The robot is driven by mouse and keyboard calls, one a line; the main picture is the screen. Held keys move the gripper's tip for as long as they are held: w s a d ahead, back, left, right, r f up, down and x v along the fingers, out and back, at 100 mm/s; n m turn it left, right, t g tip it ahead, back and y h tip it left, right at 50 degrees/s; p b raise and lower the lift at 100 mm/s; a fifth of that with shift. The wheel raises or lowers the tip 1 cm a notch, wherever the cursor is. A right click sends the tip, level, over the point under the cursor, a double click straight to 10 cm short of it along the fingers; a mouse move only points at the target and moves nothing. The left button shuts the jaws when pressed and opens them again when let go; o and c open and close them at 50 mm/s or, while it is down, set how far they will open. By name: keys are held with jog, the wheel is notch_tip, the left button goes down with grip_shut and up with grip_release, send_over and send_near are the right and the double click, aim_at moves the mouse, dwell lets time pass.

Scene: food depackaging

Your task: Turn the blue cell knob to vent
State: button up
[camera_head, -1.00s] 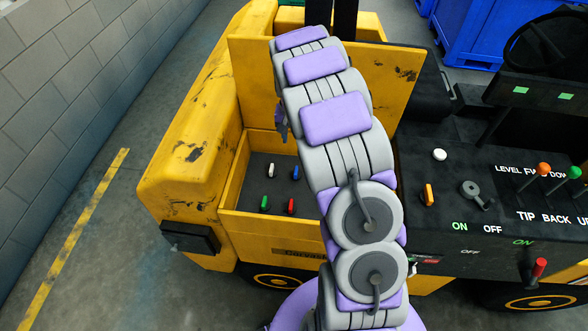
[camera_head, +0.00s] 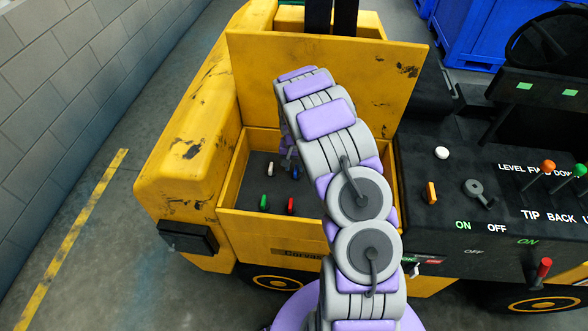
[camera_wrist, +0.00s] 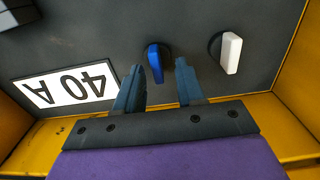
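The blue knob (camera_wrist: 154,62) sits on the dark panel in the wrist view, just beyond the left fingertip of my gripper (camera_wrist: 162,72). In the head view the blue knob (camera_head: 296,172) is at the back right of the panel (camera_head: 257,178), inside the open yellow compartment. My gripper (camera_head: 287,164) is partly hidden there, close to the knob. I cannot tell whether a finger touches it. No vent marking is readable.
A white knob (camera_wrist: 231,53) is to the right of the blue one. A "40 A" label (camera_wrist: 66,88) lies to the left. Green (camera_head: 264,202) and red (camera_head: 290,205) knobs are nearer the front. Yellow walls (camera_head: 234,172) enclose the panel, and the raised lid (camera_head: 300,85) stands behind.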

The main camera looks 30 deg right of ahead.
jog(key=shift+d+f, duration=0.3)
jog(key=shift+f, duration=0.25)
jog(key=shift+d+f, duration=0.25)
jog(key=shift+f, duration=0.25)
jog(key=shift+a, duration=0.45)
jog(key=shift+c, duration=0.5)
jog(key=c, duration=0.3)
jog(key=shift+d, duration=0.25)
grip_shut()
